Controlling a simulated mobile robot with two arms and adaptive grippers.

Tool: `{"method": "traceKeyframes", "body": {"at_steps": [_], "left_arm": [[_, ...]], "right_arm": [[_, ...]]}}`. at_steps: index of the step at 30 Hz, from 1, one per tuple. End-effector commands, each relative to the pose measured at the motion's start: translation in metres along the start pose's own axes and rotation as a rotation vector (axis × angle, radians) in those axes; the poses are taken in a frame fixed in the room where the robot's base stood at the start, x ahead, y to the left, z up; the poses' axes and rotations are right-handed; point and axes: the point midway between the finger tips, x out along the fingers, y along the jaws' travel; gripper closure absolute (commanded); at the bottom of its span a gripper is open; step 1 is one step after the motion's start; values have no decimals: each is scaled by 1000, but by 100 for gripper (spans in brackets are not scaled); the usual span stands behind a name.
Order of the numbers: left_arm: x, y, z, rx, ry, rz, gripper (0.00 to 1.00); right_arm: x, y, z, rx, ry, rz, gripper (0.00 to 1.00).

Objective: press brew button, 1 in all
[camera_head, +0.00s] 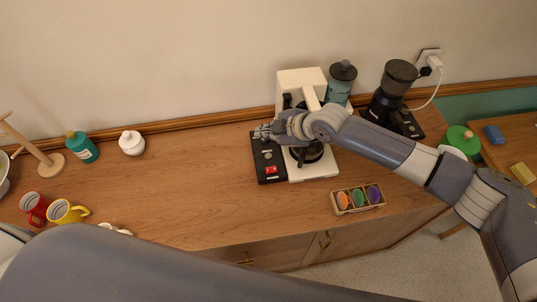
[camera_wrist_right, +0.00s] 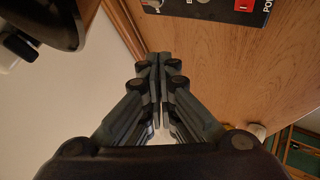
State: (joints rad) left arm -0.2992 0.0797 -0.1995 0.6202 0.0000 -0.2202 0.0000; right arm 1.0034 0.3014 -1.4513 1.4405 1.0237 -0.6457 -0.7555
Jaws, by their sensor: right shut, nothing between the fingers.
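A white coffee machine (camera_head: 318,168) stands against the wall, with a black control panel (camera_head: 262,177) on its left side. The panel carries a red switch (camera_head: 271,170) and small round controls above it; the panel's edge also shows at the top right of the right wrist view (camera_wrist_right: 216,9). There a grey round button (camera_wrist_right: 198,2) sits beside the red switch (camera_wrist_right: 243,4), its label cut off. My right gripper (camera_head: 261,132) is shut and empty over the panel's far end; its closed fingertips (camera_wrist_right: 160,58) appear apart from the button. My left gripper is out of view.
A blue canister (camera_head: 339,88) stands behind. Mugs (camera_head: 64,212), a teal bottle (camera_head: 82,147) and a white jar (camera_head: 131,143) are left. The counter between is clear.

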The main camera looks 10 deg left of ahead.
Motion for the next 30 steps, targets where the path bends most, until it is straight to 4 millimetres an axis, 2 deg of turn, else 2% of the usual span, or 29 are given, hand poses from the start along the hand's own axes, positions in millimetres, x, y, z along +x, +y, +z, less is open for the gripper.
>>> {"method": "traceKeyframes", "body": {"at_steps": [16,30], "left_arm": [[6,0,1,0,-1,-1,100],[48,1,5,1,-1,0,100]], "right_arm": [[5,-3,5,-4,-3,0,100],[47,-33,36,-4,-3,1,100]]}}
